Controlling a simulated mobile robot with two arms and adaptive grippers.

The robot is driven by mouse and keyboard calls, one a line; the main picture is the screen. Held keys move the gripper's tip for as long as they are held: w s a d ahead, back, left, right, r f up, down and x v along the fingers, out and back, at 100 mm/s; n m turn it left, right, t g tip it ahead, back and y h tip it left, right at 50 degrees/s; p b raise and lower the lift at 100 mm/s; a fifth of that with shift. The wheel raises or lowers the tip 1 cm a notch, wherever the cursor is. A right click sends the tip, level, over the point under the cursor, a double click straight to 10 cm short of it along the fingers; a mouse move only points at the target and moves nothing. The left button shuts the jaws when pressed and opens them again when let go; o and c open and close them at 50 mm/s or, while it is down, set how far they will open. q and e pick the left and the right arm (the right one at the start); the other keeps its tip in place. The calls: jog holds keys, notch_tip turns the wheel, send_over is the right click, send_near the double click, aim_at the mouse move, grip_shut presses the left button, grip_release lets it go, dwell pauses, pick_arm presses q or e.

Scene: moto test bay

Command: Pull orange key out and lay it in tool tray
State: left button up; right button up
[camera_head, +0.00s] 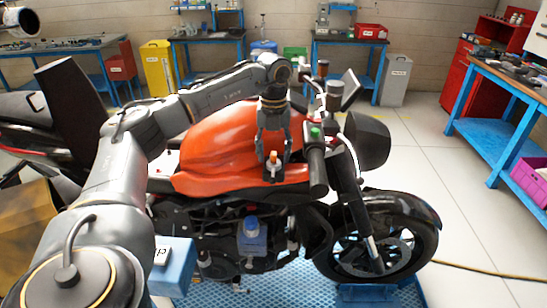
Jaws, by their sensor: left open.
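The orange key (273,157) stands upright at the front of the orange tank (222,143) of a motorcycle, beside the handlebar grip. My left gripper (273,152) comes down over it from above. Its two fingers are open, one on each side of the key, with the key's top between or just behind the fingertips. I cannot tell whether either finger touches it. My right gripper is not in view. I cannot make out a tool tray for certain.
The handlebar grip (316,170) is close to the right of my left gripper, with a mirror (350,90) behind. A blue box (172,268) is at lower left. A blue workbench (505,85) stands at right; the floor between is mostly clear.

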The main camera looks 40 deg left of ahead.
aim_at(274, 153)
pick_arm(q)
jog(key=shift+c, duration=0.2)
grip_shut()
jog(key=shift+r, duration=0.1)
jog(key=shift+r+p, duration=1.75)
jog(key=shift+r, duration=0.05)
jog(key=shift+r+p, duration=0.95)
jog(key=shift+r, duration=0.2)
jog(key=shift+f, duration=0.1)
